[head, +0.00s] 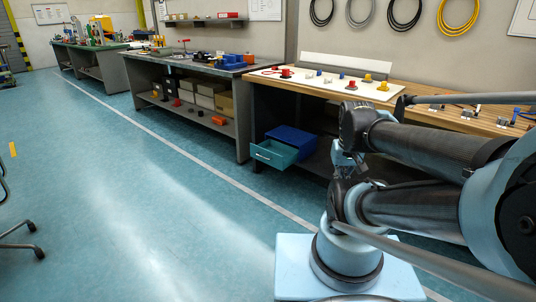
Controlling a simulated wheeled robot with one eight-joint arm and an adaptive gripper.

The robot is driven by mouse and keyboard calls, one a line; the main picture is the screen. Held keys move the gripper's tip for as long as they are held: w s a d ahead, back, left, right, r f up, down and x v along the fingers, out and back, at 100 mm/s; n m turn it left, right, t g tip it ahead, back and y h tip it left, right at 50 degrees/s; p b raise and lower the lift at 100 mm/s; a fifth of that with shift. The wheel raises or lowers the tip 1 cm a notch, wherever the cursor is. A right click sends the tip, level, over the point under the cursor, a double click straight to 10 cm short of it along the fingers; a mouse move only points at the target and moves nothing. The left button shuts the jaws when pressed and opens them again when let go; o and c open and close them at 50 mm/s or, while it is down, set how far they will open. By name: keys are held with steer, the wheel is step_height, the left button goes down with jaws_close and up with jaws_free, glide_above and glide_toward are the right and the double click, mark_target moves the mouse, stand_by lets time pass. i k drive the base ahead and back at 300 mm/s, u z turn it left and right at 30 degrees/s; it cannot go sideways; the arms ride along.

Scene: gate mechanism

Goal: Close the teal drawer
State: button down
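The teal drawer (275,154) sticks out, open, from the front of a low blue cabinet (292,138) under the wooden-topped workbench. Its front panel has a small light handle and faces the open floor to the left. My gripper (347,168) hangs below my wrist, to the right of the drawer and apart from it in the picture. It is small and dark here, partly crowded by my arm links, so its fingers cannot be made out clearly.
The wooden workbench (424,108) stands above the cabinet, with a white board (318,77) and small coloured parts on it. A grey bench (180,68) with boxes on its lower shelf stands to the left. The teal floor (130,200) before the drawer is clear.

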mark_target(276, 154)
steer(key=z, duration=0.05)
steer(key=i, duration=1)
steer(key=u, duration=0.05)
